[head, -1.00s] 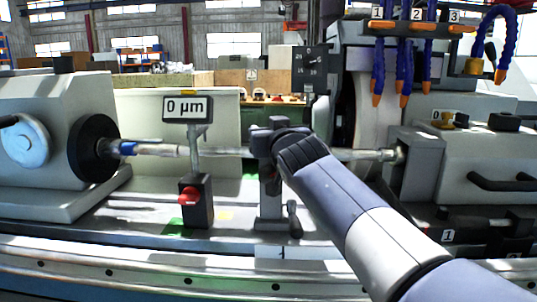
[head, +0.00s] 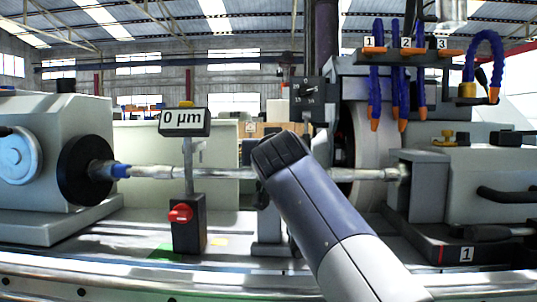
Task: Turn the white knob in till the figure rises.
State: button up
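The readout (head: 184,119) shows "0 µm". It stands on a post above a dark base block (head: 188,236) with a red knob (head: 180,213). The post stands by the horizontal shaft (head: 222,173), left of my arm. A grey steady-like support (head: 268,230) stands at the shaft, right of the readout, its upper part mostly covered by my arm. I see no white knob in the head view; it may be hidden behind my arm. My gripper is hidden behind my arm's end link, so its fingers do not show.
The headstock with a dark chuck (head: 85,170) is on the left. The grinding wheel (head: 372,150) and tailstock (head: 418,185) are on the right, under blue coolant hoses (head: 398,75). The table strip between the base block and support is mostly clear.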

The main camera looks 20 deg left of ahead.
jog(key=shift+f+h, duration=0.2)
jog(key=shift+h, duration=0.1)
dwell(0.5)
jog(key=o, duration=1)
jog(key=shift+s+r, duration=0.1)
jog(key=shift+r, duration=0.05)
jog(key=shift+s+d, duration=0.1)
jog(key=b+v, duration=0.1)
jog(key=v, duration=0.9)
jog(key=shift+s+b, duration=0.25)
jog(key=shift+b, duration=0.1)
